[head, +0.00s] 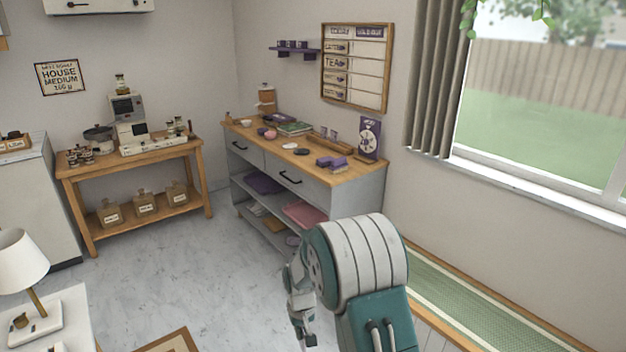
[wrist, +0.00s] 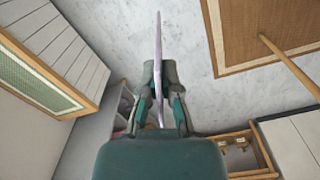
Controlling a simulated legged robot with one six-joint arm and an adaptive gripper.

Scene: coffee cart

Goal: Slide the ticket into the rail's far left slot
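A thin pale purple sheet, which looks like the ticket (wrist: 158,45), stands edge-on between the fingers of my gripper (wrist: 158,85) in the wrist view. The fingers are closed on it, and it sticks out past their tips. In the head view my gripper (head: 302,318) hangs low over the floor, in front of the grey cabinet and well away from its top; the ticket cannot be made out there. A low wooden strip, likely the rail (head: 333,146), lies on the cabinet's wooden top, with small purple pieces near it. Its slots are too small to tell apart.
A wooden table (head: 160,148) with a coffee machine stands left. The grey floor (head: 170,270) between is clear. A window is right.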

